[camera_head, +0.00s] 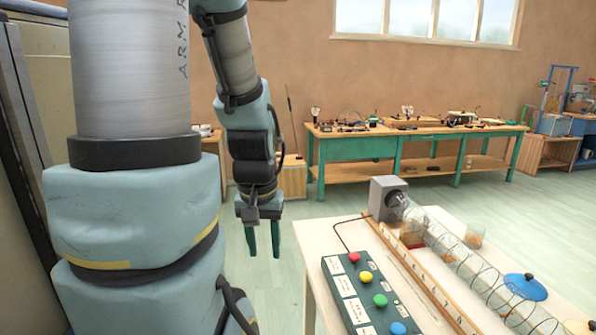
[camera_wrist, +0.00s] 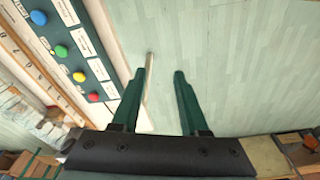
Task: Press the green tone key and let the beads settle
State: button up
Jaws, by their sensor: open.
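The green tone key (camera_head: 380,300) is a round button on a dark key panel (camera_head: 344,272), between a yellow key (camera_head: 365,278) and a blue key (camera_head: 398,327). It also shows in the wrist view (camera_wrist: 61,51), at the upper left. My gripper (camera_head: 263,254) is open and empty, pointing down over the floor to the left of the table, apart from the panel. In the wrist view its two fingers (camera_wrist: 160,72) are spread over bare floor. Beads (camera_head: 412,239) show near the grey box end of a clear, wire-wound tube (camera_head: 455,259).
A red key (camera_head: 354,257) sits at the panel's far end. A green workbench (camera_head: 345,149) stands behind. Floor beside the table is clear.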

grip_shut()
dwell(1.0)
